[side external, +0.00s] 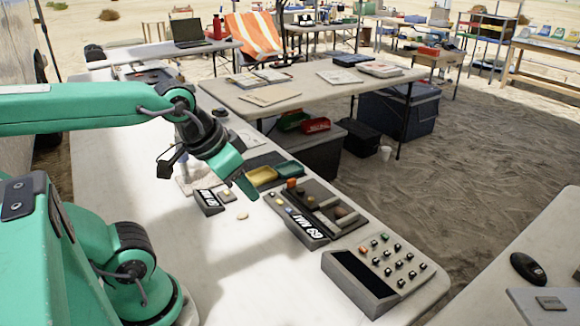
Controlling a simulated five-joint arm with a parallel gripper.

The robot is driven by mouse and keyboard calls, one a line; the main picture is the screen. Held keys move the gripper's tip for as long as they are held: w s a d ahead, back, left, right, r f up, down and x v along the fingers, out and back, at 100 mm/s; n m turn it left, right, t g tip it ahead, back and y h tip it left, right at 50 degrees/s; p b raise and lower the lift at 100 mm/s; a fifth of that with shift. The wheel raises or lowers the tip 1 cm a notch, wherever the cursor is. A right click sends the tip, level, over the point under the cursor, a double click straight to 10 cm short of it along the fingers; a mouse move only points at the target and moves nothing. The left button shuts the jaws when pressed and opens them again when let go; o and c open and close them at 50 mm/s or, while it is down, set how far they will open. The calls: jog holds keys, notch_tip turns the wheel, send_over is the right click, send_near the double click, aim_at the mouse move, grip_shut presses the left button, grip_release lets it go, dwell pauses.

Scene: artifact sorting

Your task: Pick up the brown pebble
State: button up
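My gripper (248,190) points down to the right above the white table. Its teal finger shows, but the gap between its fingers is hidden from this side. A small tan-brown pebble (243,215) lies on the table, below and close to the fingertip. A browner rounded piece (341,212) sits in the dark compartment tray (318,190). I cannot tell which of these the task calls the brown pebble. I see nothing held in the gripper.
A black label block (209,203) stands left of the pebble. A yellow tray (262,176) and a green tray (289,170) lie behind. A grey panel with several knobs (392,262) is at the right. Bare table (250,275) lies in front.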

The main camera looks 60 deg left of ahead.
jog(key=shift+o, duration=0.4)
jog(key=shift+w, duration=0.1)
jog(key=n+g, duration=0.6)
jog(key=n, duration=0.6)
send_over(342, 211)
notch_tip(342, 211, down, 15)
jog(key=shift+f, duration=0.1)
jog(key=shift+f+n, duration=0.3)
jog(key=shift+f, duration=0.1)
jog(key=shift+f, duration=1.2)
jog(key=shift+f, duration=0.1)
